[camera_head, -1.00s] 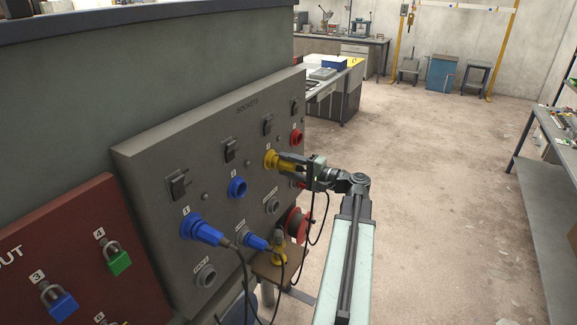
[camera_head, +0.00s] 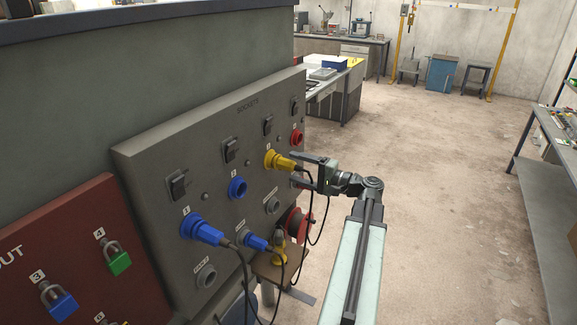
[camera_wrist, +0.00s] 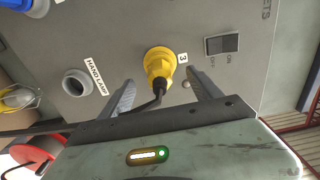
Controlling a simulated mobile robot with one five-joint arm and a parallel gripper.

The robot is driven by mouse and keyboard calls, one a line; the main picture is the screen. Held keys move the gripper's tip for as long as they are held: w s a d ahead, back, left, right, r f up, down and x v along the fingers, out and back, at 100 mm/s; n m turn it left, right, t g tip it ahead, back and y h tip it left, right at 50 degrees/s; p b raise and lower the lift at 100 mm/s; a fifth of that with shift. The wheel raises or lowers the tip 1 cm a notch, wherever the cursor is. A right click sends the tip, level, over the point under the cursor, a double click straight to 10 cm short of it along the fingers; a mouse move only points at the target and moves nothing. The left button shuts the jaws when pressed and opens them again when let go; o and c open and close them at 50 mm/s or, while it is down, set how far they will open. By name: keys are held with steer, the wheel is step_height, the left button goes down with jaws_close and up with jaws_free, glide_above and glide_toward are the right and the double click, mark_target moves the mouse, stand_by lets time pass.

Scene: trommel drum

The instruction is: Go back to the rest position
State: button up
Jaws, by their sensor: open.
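My gripper (camera_head: 307,171) is open in the head view, just right of the yellow plug (camera_head: 279,161). The plug sits in a socket on the grey socket panel (camera_head: 150,160), and a black cable hangs from it. In the wrist view the yellow plug (camera_wrist: 159,64) shows ahead of and between the two open fingers of my gripper (camera_wrist: 160,92), with the label 3 beside it. The fingers appear apart from the plug. My arm reaches in from the lower right of the head view.
Blue plugs (camera_head: 205,232) and hanging cables are on the panel's lower part. A red lockout board (camera_head: 60,220) with padlocks stands at the left. A red reel (camera_head: 297,224) is below my gripper. A shelf bench (camera_head: 540,190) is at right; the floor (camera_head: 440,150) between is open.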

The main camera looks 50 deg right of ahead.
steer(key=v, duration=0.3)
steer(key=shift+s, duration=0.25)
steer(key=shift+d, duration=0.1)
